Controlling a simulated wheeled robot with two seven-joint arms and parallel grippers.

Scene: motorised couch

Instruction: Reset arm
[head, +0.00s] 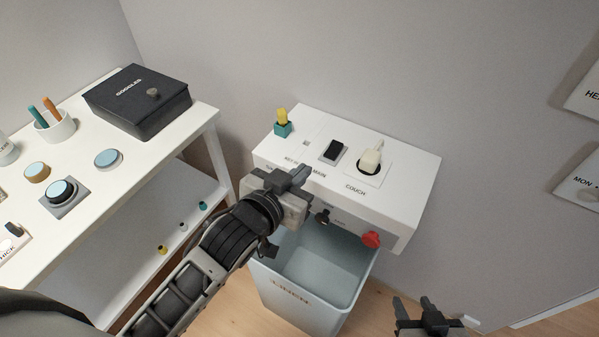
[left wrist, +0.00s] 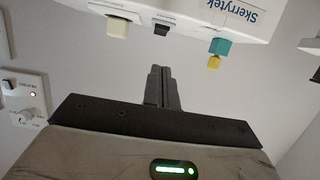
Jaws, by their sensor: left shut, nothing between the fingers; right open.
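My left arm reaches in from the lower left in the head view. Its gripper (head: 293,176) is shut and empty, in front of the near left edge of the white couch control box (head: 415,185). I cannot tell whether it touches the box. The left wrist view shows its closed fingers (left wrist: 162,86) with the box beyond them. On the box are a teal and yellow key (head: 283,124), a black switch (head: 333,151) and a cream plug (head: 370,160). My right gripper (head: 416,308) is open and empty at the bottom right, low and clear of the box.
A red knob (head: 371,240) and a black knob (head: 322,216) project from the box's front. A pale linen bin (head: 300,297) stands below it. A white table (head: 118,167) at left bears a black box (head: 137,101), round buttons and a cup (head: 54,126). Floor is clear around my right gripper.

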